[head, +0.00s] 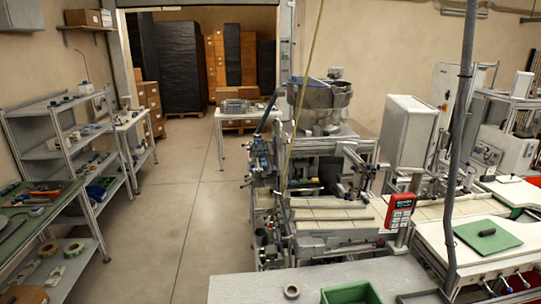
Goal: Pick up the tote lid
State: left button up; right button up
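A green open tote (350,292) stands on the light grey table at the bottom, cut off by the lower frame edge. A flat grey piece (425,297) lies to its right, also cut off; I cannot tell whether it is the tote lid. A flat green sheet (488,235) with a dark object on it lies on the white workbench at the right. No other clear lid shows. Neither of my grippers is in view.
A tape reel (291,291) lies on the near grey table (245,289). A large machine (325,190) fills the middle behind it. A grey vertical pole (459,150) rises at the right. Shelves (66,150) line the left wall. The concrete floor (180,195) between is clear.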

aim_at(486, 237)
jog(key=z, duration=1.6)
